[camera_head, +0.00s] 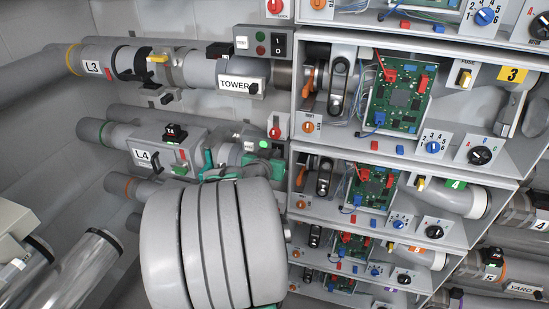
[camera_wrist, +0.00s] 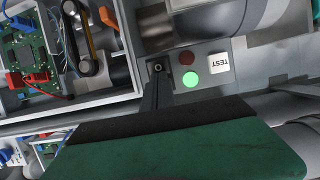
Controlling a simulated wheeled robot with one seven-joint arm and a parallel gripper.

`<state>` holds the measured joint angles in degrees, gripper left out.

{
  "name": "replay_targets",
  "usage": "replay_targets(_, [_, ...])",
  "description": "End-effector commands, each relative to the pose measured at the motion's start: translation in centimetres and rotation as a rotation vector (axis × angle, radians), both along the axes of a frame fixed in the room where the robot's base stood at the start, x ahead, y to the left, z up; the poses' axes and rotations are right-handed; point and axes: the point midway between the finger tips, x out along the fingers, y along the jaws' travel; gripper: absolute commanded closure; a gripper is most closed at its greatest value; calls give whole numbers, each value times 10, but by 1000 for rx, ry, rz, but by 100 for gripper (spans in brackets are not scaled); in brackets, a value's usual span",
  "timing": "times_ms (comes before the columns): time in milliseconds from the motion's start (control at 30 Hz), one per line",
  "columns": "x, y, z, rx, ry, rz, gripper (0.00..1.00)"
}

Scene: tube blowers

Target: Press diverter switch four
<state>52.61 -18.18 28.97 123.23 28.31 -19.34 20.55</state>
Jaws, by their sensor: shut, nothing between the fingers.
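The switch box of line four (camera_wrist: 203,98) is grey. In the wrist view it has a white TEST button (camera_wrist: 218,62), a dark red lamp (camera_wrist: 188,58) and a lit green lamp (camera_wrist: 190,79). My gripper (camera_wrist: 157,75) is shut and empty. In the head view the lit green lamp (camera_head: 263,145) shows just above my green gripper body, near the pipe marked L4 (camera_head: 142,155).
Above, the line three box (camera_head: 278,44) has a visible 1/0 rocker. To the right are shelves with circuit boards (camera_head: 400,95) and dials. Pipes crowd the left; there is little free room.

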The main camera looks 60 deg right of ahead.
Motion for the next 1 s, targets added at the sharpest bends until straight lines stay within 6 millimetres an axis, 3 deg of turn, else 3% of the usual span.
replay_targets(267, [0, 6, 7, -8, -4, 1, 100])
replay_targets(800, [-17, 111, 54, -3, -4, -2, 100])
replay_targets(1000, [-22, 125, 58, -2, -1, -9, 100])
